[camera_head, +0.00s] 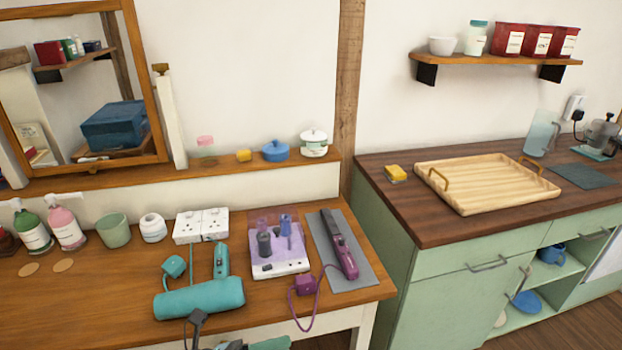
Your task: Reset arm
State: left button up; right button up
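The task names no object. Neither gripper can be made out for certain. At the bottom edge, a dark grey piece (197,317) on a thin stem overlaps the front of a teal hair dryer (205,297). Beside it, teal and dark parts (268,343) show in front of the table edge, cut off by the frame. I cannot tell what these parts belong to.
The wooden table (90,318) holds bottles, cups, white sockets (201,225), a purple-topped holder (278,250) and a magenta styler (343,248) on a grey mat. At right, a green cabinet bears a wooden tray (487,195). A mirror and shelves are behind.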

pick_arm(q)
jog(key=s+a+f+n+t+y+p, duration=0.2)
jog(key=s+a+f+n+t+y, duration=0.3)
jog(key=n, duration=0.9)
jog(key=s+a+f+n+t+y+p, duration=0.1)
jog(key=a+f+n+t+y, duration=0.4)
jog(key=n, duration=0.8)
jog(key=s+a+f+n+g+y+p, duration=0.1)
jog(key=s+a+f+n+g+y, duration=0.1)
jog(key=s+n, duration=0.4)
jog(key=s+a+f+n+g+y+p, duration=0.1)
jog(key=s+f+n+g+y, duration=0.3)
jog(key=s, duration=0.9)
notch_tip(320, 180, down, 3)
jog(key=a+n+y, duration=0.1)
jog(key=n, duration=0.1)
jog(key=shift+n, duration=0.3)
pick_arm(e)
jog(key=w+r+t, duration=0.1)
jog(key=w+r, duration=0.3)
jog(key=r, duration=0.3)
jog(key=shift+w+d+r+t, duration=0.15)
jog(key=shift+d+r+t, duration=0.05)
jog(key=shift+t, duration=0.1)
